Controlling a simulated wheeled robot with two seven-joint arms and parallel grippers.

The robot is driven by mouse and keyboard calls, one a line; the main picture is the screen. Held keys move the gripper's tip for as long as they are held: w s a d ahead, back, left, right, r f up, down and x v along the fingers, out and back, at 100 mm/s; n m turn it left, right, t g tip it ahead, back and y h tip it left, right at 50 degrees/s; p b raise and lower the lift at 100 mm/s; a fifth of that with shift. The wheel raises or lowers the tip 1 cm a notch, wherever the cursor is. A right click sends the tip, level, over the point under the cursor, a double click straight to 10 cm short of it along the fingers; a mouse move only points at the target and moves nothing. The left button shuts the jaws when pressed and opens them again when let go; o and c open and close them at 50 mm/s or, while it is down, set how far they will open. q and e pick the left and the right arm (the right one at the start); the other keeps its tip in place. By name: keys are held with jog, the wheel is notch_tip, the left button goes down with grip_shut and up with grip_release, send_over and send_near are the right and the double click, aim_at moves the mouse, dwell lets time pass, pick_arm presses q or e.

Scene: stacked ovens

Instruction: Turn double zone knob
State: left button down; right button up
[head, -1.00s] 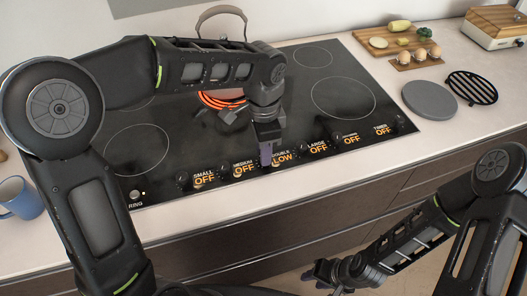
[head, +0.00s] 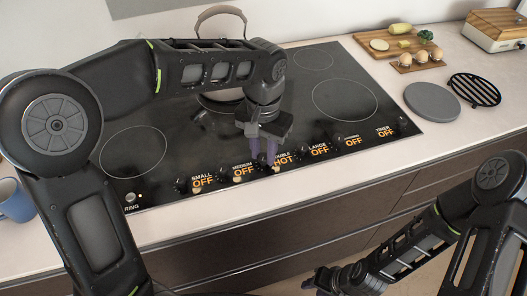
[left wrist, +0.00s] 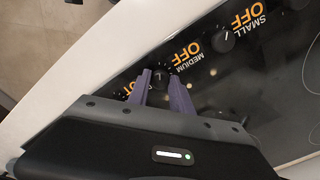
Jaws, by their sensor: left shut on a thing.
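The double zone knob (left wrist: 160,78) is a small black knob on the front edge of the black cooktop (head: 330,65). In the left wrist view it sits between the two purple fingers of my left gripper (left wrist: 163,82), which is shut on it. In the head view my left gripper (head: 264,148) reaches down to the front knob row, and its fingers partly cover the double zone label. That label reads HOT (head: 284,160). My right gripper (head: 318,280) is low at the bottom, away from the cooktop; its finger opening is unclear.
The small (head: 203,182), medium (head: 243,170), large and timer labels read OFF. A kettle-like pot handle (head: 221,12) shows behind my left arm. A blue mug (head: 14,202) stands at left. A grey disc (head: 432,101) and black trivet (head: 474,89) lie at right.

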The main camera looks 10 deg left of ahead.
aim_at(264, 157)
dwell(0.3)
pick_arm(q)
jog(key=c, duration=1.1)
grip_release()
jog(key=shift+c, duration=0.2)
jog(key=shift+r, duration=0.15)
notch_tip(264, 157, up, 8)
jog(key=shift+f, duration=0.25)
